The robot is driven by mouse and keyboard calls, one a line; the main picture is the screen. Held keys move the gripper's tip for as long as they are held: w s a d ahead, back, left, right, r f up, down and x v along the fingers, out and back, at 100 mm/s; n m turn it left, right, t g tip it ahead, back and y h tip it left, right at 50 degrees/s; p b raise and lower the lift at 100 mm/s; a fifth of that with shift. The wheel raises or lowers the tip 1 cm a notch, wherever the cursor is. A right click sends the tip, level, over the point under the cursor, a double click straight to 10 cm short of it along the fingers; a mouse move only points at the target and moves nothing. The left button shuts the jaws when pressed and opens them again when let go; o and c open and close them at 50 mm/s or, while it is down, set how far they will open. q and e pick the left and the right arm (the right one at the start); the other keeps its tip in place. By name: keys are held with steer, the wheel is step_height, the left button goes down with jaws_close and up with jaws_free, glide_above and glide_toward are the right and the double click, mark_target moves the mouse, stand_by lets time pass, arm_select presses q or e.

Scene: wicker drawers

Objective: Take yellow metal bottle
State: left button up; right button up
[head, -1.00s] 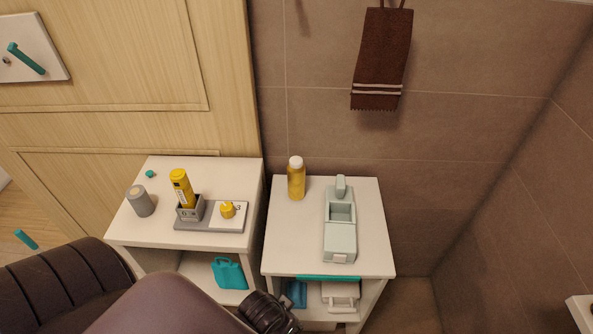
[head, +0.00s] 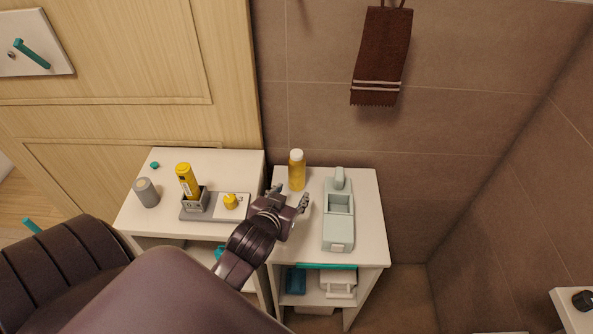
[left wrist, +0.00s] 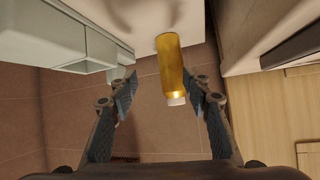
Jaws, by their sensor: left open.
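The yellow metal bottle (head: 297,171) with a white cap stands upright at the back left of the right-hand white cabinet. My left gripper (head: 290,194) is open and empty just in front of it, over the cabinet top. In the left wrist view the bottle (left wrist: 172,72) shows ahead between the two spread fingers of the left gripper (left wrist: 164,95), nearer the finger on the right. I see no contact with the bottle. A second yellow container (head: 187,181) stands in a grey holder on the left-hand cabinet. My right gripper is not in view.
A pale grey-green dispenser (head: 337,220) stands right of the bottle on the right cabinet (head: 368,190). The left cabinet holds a grey cup (head: 146,192) and a tray (head: 207,215). A brown towel (head: 382,55) hangs on the tiled wall behind.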

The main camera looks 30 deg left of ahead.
mark_target(294, 165)
arm_select(q)
steer(key=w+a+r+t, duration=0.1)
steer(key=w+r+t, duration=0.1)
steer(key=w+r, duration=0.1)
steer(key=w+a+r+t+y, duration=0.1)
steer(key=w+a+r+t, duration=0.1)
steer(key=w, duration=0.1)
steer(key=w+a+r+n+t, duration=0.1)
steer(key=w+a+r+t, duration=0.1)
steer(key=w+r, duration=0.1)
steer(key=shift+r+y, duration=0.3)
steer(key=shift+y, duration=0.1)
step_height(294, 165, down, 8)
steer(key=shift+r, duration=0.15)
steer(key=shift+w+a+r, duration=0.15)
steer(key=shift+w+r, duration=0.15)
steer(key=shift+w, duration=0.35)
steer(key=x, duration=0.6)
steer(key=shift+p, duration=0.3)
steer(key=shift+f, duration=0.1)
steer(key=shift+c, duration=0.3)
jaws_close()
